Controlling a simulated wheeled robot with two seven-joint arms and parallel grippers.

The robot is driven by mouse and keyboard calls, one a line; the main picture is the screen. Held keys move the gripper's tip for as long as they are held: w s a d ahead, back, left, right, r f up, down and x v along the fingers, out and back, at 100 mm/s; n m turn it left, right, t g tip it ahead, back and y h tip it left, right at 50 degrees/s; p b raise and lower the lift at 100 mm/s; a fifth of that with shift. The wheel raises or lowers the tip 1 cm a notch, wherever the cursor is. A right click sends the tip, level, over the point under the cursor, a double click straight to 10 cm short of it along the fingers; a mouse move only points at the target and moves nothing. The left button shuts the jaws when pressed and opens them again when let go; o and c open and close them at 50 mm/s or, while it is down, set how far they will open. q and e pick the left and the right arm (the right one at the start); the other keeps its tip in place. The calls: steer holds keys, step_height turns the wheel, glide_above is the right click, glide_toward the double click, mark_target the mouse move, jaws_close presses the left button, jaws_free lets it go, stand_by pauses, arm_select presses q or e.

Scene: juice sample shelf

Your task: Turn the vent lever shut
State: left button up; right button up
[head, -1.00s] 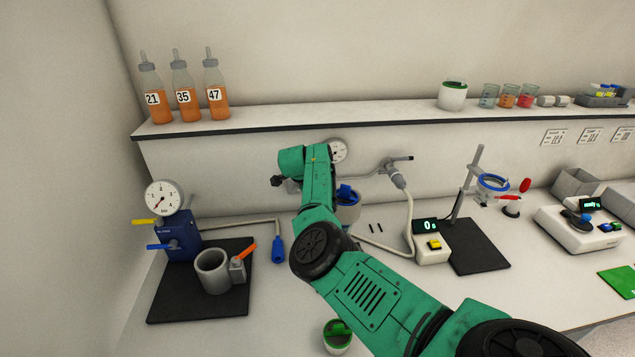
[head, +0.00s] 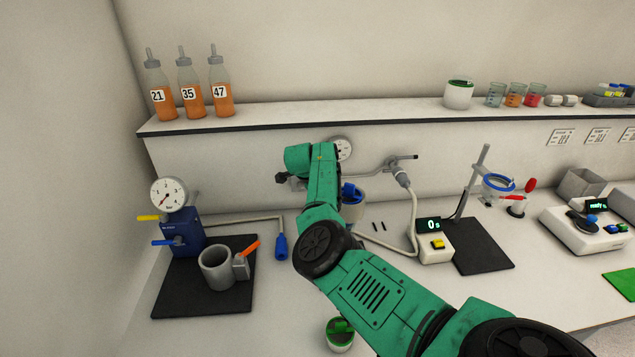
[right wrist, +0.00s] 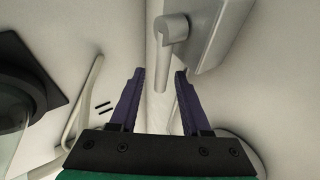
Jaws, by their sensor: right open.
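In the right wrist view a pale grey lever-like handle (right wrist: 171,32) with a round hub stands on a grey box (right wrist: 215,35). I take it for the vent lever, but cannot be sure. My right gripper (right wrist: 159,73) is open and empty, its two purple fingers pointing toward the handle. The handle's lower end hangs just beyond the fingertips, roughly between them; contact is not visible. In the head view my green arm reaches toward the back wall and hides most of this spot. My left gripper is not in view.
A pipe with a tap (head: 400,160) and a gauge (head: 343,149) are on the back wall beside my arm. At left stands a blue unit (head: 183,232) with yellow and blue levers, and a grey cup (head: 216,266). A timer (head: 436,247) sits at right. Bottles (head: 190,97) stand on the shelf.

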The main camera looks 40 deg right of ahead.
steer(key=shift+s+a+r, duration=0.1)
steer(key=shift+a+r, duration=0.15)
steer(key=shift+r, duration=0.1)
steer(key=b+v, duration=0.3)
steer(key=v, duration=1)
steer(key=shift+b, duration=0.3)
steer(key=shift+s+r, duration=0.1)
steer(key=shift+r, duration=0.05)
steer(key=shift+r, duration=0.1)
